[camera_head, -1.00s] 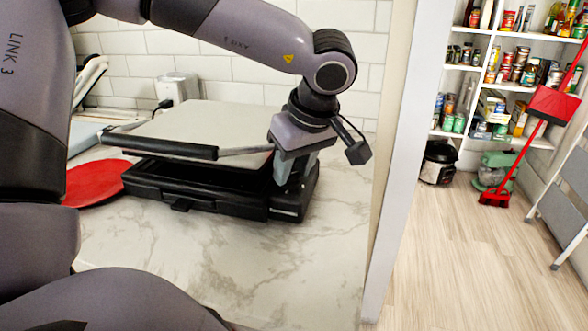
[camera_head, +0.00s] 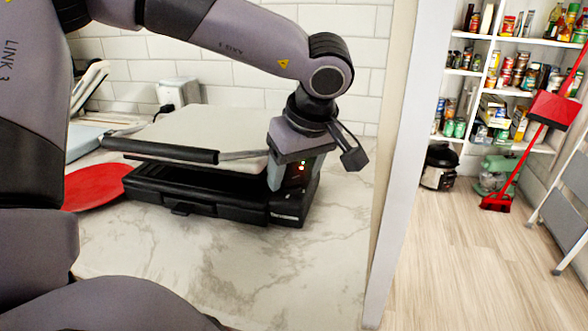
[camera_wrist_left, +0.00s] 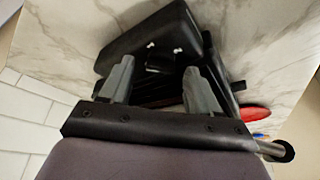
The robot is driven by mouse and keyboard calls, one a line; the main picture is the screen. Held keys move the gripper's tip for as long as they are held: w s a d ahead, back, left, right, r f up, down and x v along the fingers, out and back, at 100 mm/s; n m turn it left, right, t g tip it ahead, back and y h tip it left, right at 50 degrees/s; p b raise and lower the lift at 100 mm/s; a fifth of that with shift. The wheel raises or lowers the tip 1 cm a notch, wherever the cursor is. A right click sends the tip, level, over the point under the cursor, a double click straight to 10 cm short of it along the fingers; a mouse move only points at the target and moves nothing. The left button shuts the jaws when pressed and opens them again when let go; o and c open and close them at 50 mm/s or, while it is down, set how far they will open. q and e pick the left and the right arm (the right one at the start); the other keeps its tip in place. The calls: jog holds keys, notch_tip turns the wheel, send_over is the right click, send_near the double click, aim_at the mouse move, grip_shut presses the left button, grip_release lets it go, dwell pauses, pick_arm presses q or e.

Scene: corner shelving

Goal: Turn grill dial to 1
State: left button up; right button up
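The grill has a pale, flat lid (camera_head: 215,135) with a black front handle and a black base (camera_head: 195,190), standing on the marble counter. My left gripper (camera_head: 290,182) reaches down at the grill's right end. Small red lights (camera_head: 300,168) glow beside its fingers. In the left wrist view, the gripper (camera_wrist_left: 158,66) has its two grey fingers apart at the black grill housing (camera_wrist_left: 165,30), which carries two small white spots. A dark piece (camera_wrist_left: 160,63) shows between the fingertips; I cannot tell surely whether it is the dial or whether they touch it. The dial's setting is not readable. My right gripper is not in view.
A red round plate or board (camera_head: 92,186) lies left of the grill. The marble counter (camera_head: 240,260) in front is clear. A wall edge (camera_head: 400,160) stands to the right, with pantry shelves beyond.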

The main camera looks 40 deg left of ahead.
pick_arm(q)
jog(key=v, duration=0.7)
